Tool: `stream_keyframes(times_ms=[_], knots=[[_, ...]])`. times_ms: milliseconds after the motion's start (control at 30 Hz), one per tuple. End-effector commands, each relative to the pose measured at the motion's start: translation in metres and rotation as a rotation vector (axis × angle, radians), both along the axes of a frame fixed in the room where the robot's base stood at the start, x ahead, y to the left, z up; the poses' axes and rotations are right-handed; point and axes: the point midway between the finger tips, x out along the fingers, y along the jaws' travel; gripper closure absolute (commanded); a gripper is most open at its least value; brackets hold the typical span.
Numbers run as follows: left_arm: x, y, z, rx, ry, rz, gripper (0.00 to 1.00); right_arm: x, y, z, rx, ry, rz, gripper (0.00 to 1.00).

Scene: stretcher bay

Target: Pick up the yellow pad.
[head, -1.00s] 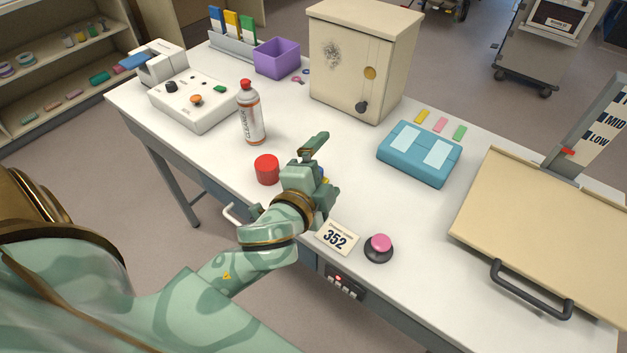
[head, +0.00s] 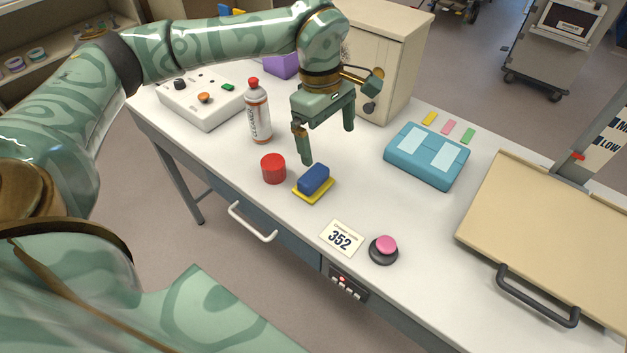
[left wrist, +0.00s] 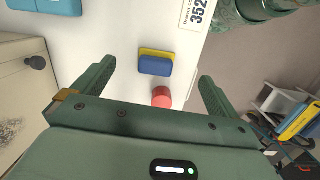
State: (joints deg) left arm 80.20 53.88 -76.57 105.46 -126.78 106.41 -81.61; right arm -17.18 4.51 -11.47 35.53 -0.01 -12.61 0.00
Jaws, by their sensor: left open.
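The yellow pad (head: 312,197) lies on the white table with a blue block (head: 314,179) on top of it, so only its edges show. In the left wrist view the yellow pad (left wrist: 158,51) shows as a strip along the blue block (left wrist: 156,66). My left gripper (head: 327,145) is open and empty, raised above the table behind the pad, fingers pointing down. In the left wrist view the pad and block appear between the spread fingers (left wrist: 157,80), apart from them. My right gripper is not seen.
A red cylinder (head: 273,169) stands close left of the pad, with a spray can (head: 257,112) behind it. A 352 card (head: 341,238) and a pink button (head: 386,245) lie to the front right. A beige cabinet (head: 397,62) stands behind the gripper. A blue case (head: 427,156) is at right.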

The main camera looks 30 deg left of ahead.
Motion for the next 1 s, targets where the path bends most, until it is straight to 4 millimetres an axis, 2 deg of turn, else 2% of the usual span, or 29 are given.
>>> stream_keyframes(times_ms=[33,100,200,500,600,867,1000], knots=[[0.003,0.019,0.008,0.056,0.002,0.029,0.02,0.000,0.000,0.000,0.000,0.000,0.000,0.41],[0.003,0.036,0.013,0.110,0.011,0.054,0.02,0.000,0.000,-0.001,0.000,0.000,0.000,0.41],[0.002,0.044,0.005,0.137,0.019,0.068,0.02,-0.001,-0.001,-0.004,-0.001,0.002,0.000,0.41],[0.002,0.042,-0.067,0.135,0.024,0.067,0.02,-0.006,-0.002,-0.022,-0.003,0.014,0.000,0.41],[0.002,0.042,-0.084,0.135,0.022,0.066,0.02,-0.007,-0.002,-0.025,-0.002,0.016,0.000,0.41],[0.003,0.041,-0.102,0.133,0.020,0.066,0.02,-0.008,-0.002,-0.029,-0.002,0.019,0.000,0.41],[0.007,0.038,-0.124,0.133,0.022,0.066,0.02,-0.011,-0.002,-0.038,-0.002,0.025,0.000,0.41]])
